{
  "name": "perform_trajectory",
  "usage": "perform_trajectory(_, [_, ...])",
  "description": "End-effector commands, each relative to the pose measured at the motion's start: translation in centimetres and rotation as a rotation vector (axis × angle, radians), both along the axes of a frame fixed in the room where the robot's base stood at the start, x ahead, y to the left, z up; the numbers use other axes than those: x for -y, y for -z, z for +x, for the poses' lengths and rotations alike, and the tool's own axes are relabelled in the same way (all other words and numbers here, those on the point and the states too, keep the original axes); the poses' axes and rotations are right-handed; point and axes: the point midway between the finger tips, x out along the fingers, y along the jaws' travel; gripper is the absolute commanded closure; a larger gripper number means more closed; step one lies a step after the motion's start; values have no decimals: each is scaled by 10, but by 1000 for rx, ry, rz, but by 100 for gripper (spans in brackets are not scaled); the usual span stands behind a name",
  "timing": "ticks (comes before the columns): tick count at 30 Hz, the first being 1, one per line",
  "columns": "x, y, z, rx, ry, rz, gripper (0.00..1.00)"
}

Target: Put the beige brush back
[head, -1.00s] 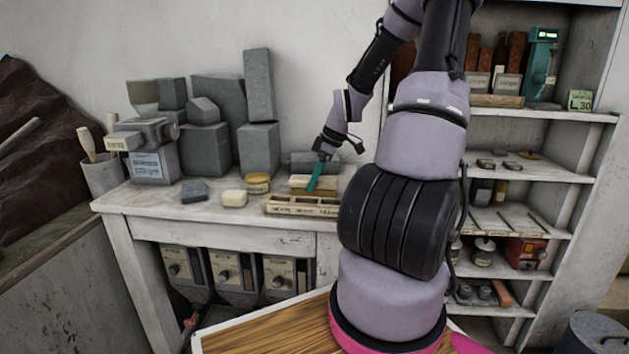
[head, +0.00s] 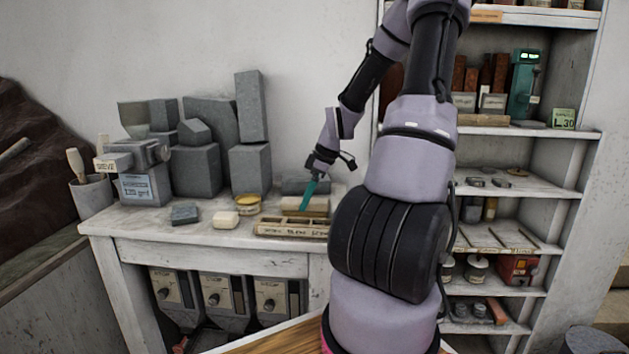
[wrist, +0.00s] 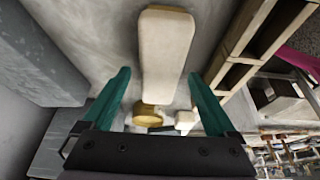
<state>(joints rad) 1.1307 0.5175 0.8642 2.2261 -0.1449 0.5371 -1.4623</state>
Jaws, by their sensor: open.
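The beige brush (head: 315,204) is a pale, rounded block on the worktable, just behind the labelled wooden tray (head: 291,229). In the wrist view the brush (wrist: 166,50) lies lengthwise, its near end between the two teal fingers. My gripper (head: 309,192) is open and points down at the brush in the head view. In the wrist view my gripper (wrist: 160,78) has a finger on each side of the brush, with visible gaps and no clear contact. The tray's compartments (wrist: 232,72) show at the right of the wrist view. The fingers partly hide the brush in the head view.
Grey blocks (head: 196,170) stand at the back of the worktable (head: 150,222). A round yellow tin (head: 247,204), a cream block (head: 226,220) and a dark grey block (head: 184,214) lie left of the tray. A shelf unit (head: 545,190) stands at right.

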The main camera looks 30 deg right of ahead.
Motion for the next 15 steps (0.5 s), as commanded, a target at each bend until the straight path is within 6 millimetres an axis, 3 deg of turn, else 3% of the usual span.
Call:
perform_trajectory(9, [24, -63, -14, 2, 7, -4, 8])
perform_trajectory(15, [32, -90, -21, 1, 3, -3, 8])
